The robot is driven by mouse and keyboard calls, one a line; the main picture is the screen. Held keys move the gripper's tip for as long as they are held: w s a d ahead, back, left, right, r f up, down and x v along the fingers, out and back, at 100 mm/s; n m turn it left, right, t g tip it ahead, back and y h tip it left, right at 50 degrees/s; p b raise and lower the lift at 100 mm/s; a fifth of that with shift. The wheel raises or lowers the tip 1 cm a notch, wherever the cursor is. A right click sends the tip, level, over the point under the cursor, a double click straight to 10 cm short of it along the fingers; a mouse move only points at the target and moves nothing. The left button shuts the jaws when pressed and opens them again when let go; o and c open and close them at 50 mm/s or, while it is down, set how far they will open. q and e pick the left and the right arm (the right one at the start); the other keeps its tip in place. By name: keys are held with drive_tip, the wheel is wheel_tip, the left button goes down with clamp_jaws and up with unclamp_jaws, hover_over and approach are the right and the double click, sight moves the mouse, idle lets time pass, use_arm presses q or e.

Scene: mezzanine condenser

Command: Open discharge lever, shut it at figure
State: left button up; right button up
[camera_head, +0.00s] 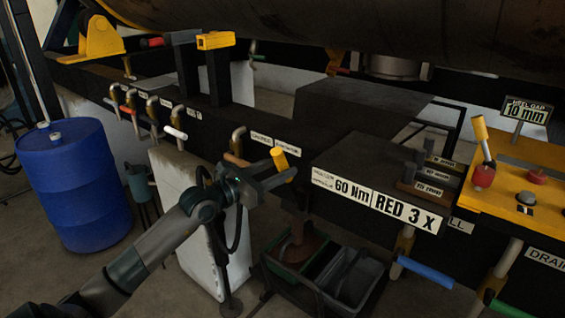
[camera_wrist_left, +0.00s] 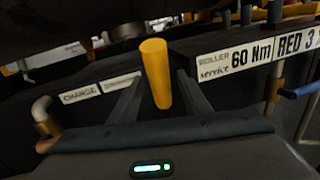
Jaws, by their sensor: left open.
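A yellow cylindrical handle (camera_head: 279,158) stands up at the black frame's edge, below small white labels; I take it to be the discharge lever. In the left wrist view the yellow handle (camera_wrist_left: 156,72) rises between the two fingers. My left gripper (camera_head: 277,176) is open with a finger on either side of it. Gaps show beside the handle, so it does not look gripped. A label (camera_wrist_left: 80,94) left of it reads "CHARGE", perhaps cut short. The handle's lower end and pivot are hidden by my gripper. My right gripper is not in view.
A brown chute (camera_head: 300,243) hangs over dark bins (camera_head: 350,277) below. Left of the handle is a brown-handled pipe lever (camera_head: 237,159). A black box with signs "60 Nm" and "RED 3 X" (camera_head: 408,212) stands right. A blue drum (camera_head: 68,185) stands far left. A sign (camera_head: 527,111) reads "10 mm".

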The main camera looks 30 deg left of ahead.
use_arm(q)
drive_tip(key=shift+w+d, duration=0.2)
drive_tip(key=shift+w, duration=0.5)
